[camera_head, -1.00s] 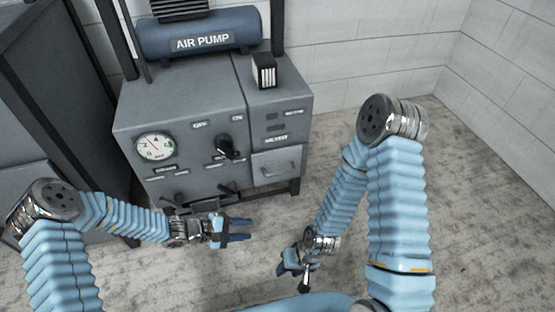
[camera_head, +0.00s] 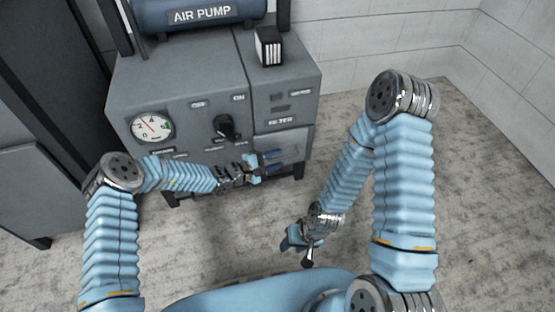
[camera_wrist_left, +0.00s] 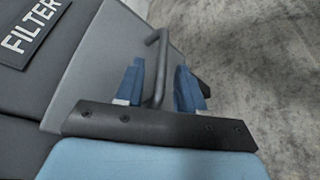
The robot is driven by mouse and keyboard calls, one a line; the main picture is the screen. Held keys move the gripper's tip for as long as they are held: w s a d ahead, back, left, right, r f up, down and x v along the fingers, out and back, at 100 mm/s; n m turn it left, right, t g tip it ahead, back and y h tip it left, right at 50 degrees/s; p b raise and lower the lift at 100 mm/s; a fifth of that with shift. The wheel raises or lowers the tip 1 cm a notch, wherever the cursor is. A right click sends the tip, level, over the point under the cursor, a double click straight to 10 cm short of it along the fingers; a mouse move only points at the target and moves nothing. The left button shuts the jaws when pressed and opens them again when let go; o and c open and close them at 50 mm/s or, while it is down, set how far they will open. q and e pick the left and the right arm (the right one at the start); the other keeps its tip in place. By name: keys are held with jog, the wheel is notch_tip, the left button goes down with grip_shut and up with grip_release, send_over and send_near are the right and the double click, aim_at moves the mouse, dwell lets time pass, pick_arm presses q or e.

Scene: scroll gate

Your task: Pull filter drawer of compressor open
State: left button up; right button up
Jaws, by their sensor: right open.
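The compressor (camera_head: 180,90) is a grey cabinet with an air pump on top. Its filter drawer (camera_head: 297,138) is a lighter grey panel under the FILTER label (camera_head: 281,122) and looks closed. My left gripper (camera_head: 277,161) is in front of this drawer and hides part of it. In the left wrist view, the drawer front (camera_wrist_left: 95,65) carries a grey bar handle (camera_wrist_left: 159,65). The left gripper's two blue fingers (camera_wrist_left: 158,80) stand apart on either side of the handle, with gaps showing. My right gripper (camera_head: 295,250) is open and low, over the floor, away from the compressor.
A gauge (camera_head: 152,128) and a black knob (camera_head: 225,127) sit on the cabinet front, left of the drawer. A small black-and-white box (camera_head: 268,46) stands on top. A dark cabinet (camera_head: 50,130) is at the left. The floor (camera_head: 470,190) at the right is clear.

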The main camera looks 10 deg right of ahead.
pick_arm(q)
jog(key=shift+w+d+f, duration=0.15)
jog(key=shift+w+d, duration=0.05)
jog(key=shift+d, duration=0.4)
grip_shut()
